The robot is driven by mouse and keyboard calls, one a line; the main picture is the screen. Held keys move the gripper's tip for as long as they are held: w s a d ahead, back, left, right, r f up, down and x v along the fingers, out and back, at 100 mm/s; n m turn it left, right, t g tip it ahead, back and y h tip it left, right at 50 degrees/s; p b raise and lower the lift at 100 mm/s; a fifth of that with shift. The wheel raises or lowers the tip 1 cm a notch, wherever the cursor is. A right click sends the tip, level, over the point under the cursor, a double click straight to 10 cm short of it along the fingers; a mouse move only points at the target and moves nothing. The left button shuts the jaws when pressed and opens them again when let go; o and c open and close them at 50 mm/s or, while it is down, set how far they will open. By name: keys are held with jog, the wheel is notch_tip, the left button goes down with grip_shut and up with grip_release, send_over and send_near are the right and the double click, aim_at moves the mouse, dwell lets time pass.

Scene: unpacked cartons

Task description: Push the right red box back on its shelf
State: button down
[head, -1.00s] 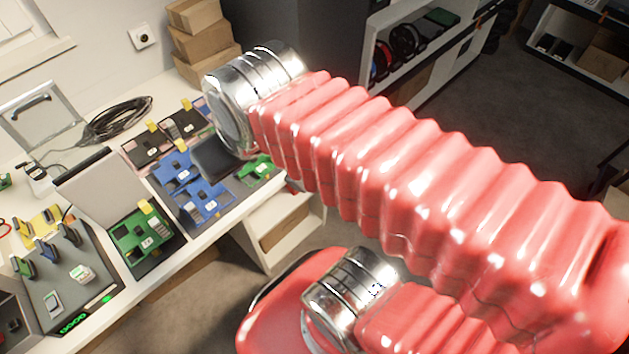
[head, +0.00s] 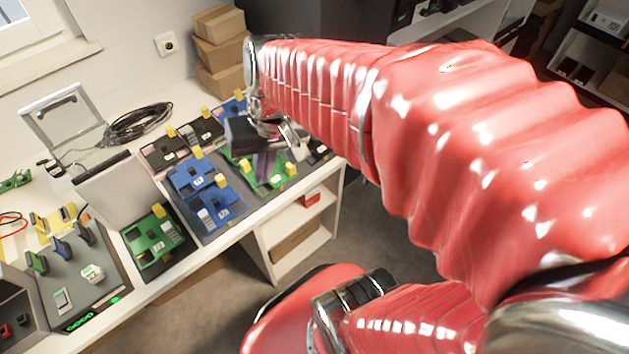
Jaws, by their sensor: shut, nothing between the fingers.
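A small red box (head: 310,198) shows on the upper shelf of the white shelf unit (head: 262,238) under the right end of the desk. Only part of it is visible, and no second red box can be made out. My gripper (head: 296,142) is at the end of my red-sleeved arm, above the right part of the desk. It is shut and empty, up and to the left of the red box and apart from it. A dark block (head: 250,136) shows beside the gripper; I cannot tell whether it is part of my arm.
Blue boards (head: 205,190) and green boards (head: 155,240) with yellow tags lie on the desk below and left of the gripper. Cartons (head: 220,55) are stacked behind. A brown carton (head: 296,240) sits on the lower shelf.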

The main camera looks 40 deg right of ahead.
jog(key=d+f+m+t, duration=0.5)
jog(key=d+f+m, duration=0.4)
jog(key=f, duration=0.8)
jog(key=s+d+f+m+t, duration=0.1)
jog(key=d+f+m+t, duration=0.4)
jog(key=d+f+m, duration=0.5)
jog(key=d+f+m+t, duration=0.5)
jog(key=d+f+m, duration=0.5)
jog(key=f, duration=1.6)
jog(key=m, duration=0.3)
jog(key=shift+s+t+h, duration=0.2)
jog(key=shift+t+h, duration=0.2)
jog(key=shift+w, duration=0.1)
send_near(312, 196)
jog(key=shift+w+d, duration=1.75)
jog(key=shift+w, duration=1.35)
jog(key=shift+r, duration=0.2)
